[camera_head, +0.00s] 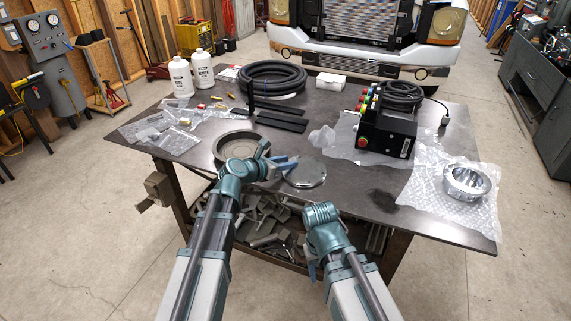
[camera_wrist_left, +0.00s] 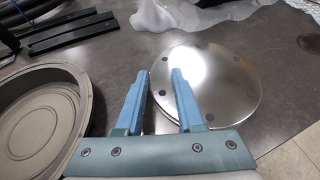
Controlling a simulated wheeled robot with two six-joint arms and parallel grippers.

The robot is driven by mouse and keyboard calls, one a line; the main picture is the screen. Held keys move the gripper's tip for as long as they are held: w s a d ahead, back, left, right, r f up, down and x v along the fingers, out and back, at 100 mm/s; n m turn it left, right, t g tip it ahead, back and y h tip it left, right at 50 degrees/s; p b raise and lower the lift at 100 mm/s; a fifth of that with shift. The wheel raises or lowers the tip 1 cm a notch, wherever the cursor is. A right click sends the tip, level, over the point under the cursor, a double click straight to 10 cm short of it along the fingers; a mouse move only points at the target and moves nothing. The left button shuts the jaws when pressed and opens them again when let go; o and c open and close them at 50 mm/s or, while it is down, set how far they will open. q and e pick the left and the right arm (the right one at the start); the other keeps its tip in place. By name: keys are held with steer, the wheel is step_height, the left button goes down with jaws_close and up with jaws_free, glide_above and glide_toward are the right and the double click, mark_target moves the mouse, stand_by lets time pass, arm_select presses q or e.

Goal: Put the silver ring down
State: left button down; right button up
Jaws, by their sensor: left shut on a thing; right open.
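A round silver disc (camera_head: 306,174) with a bright rim is near the table's front middle. In the left wrist view the disc (camera_wrist_left: 215,85) shows dark spots around its edge. My left gripper (camera_head: 288,166) is at its left rim; its blue fingers (camera_wrist_left: 160,78) stand a little apart, shut on that rim. I cannot tell whether the disc touches the table. A thick shiny silver ring (camera_head: 466,181) lies on bubble wrap at the table's right, away from both grippers. My right gripper (camera_head: 312,270) is open, low in front of the table edge; its fingertips are partly hidden.
A round grey pan (camera_head: 222,150) stands just left of the disc. Black bars (camera_head: 280,122), a hose coil (camera_head: 270,77) and a black control box (camera_head: 386,133) lie farther back. The dark tabletop (camera_head: 350,190) right of the disc is clear.

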arm_select(q)
steer(key=shift+f, duration=0.2)
steer(key=c, duration=0.5)
jaws_free()
steer(key=shift+r, duration=0.15)
steer(key=shift+s+a+r, duration=0.1)
steer(key=shift+r, duration=0.1)
steer(key=p+v, duration=0.4)
steer(key=v, duration=0.7)
steer(key=shift+s+a+p, duration=0.2)
steer(key=shift+s+p, duration=0.1)
steer(key=shift+p, duration=0.05)
